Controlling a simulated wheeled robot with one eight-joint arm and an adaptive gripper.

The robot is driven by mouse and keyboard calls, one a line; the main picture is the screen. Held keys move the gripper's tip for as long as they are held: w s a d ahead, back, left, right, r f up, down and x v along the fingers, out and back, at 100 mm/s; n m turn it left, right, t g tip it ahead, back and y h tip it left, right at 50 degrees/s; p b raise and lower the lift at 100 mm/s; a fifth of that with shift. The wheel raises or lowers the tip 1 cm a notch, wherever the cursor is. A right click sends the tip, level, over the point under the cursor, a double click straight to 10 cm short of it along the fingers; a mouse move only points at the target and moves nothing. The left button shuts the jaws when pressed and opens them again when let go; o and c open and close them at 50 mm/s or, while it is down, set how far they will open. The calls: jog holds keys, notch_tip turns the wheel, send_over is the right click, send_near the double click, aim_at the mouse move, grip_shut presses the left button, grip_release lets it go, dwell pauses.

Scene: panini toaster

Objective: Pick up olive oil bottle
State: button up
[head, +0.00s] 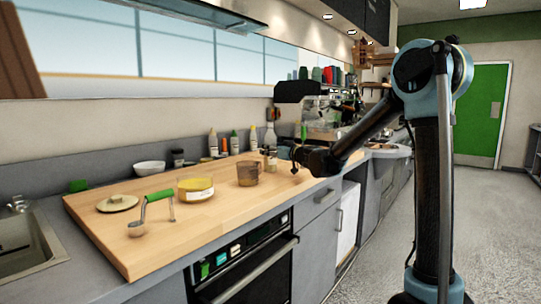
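Several slim bottles stand upright along the back wall behind the wooden board. They include a bottle with an orange top (234,143), a white-topped bottle (253,138) and a pale bottle (270,138). I cannot tell which one is the olive oil bottle. My gripper (295,163) is small and dark at the end of my arm, over the right end of the board. It is to the right of the bottles and appears apart from them. Whether its fingers are open or shut does not show clearly, and no held object is visible.
A white bowl (150,167) stands behind. A sink (25,245) is at left, an espresso machine (322,112) at right.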

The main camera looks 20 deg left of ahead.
aim_at(272, 126)
jog(key=shift+r, duration=0.1)
jog(key=shift+c, duration=0.3)
notch_tip(272, 126, up, 10)
jog(key=shift+f, duration=0.1)
dwell(0.4)
jog(key=o, duration=0.4)
jog(key=c, duration=0.4)
jog(key=shift+d, duration=0.1)
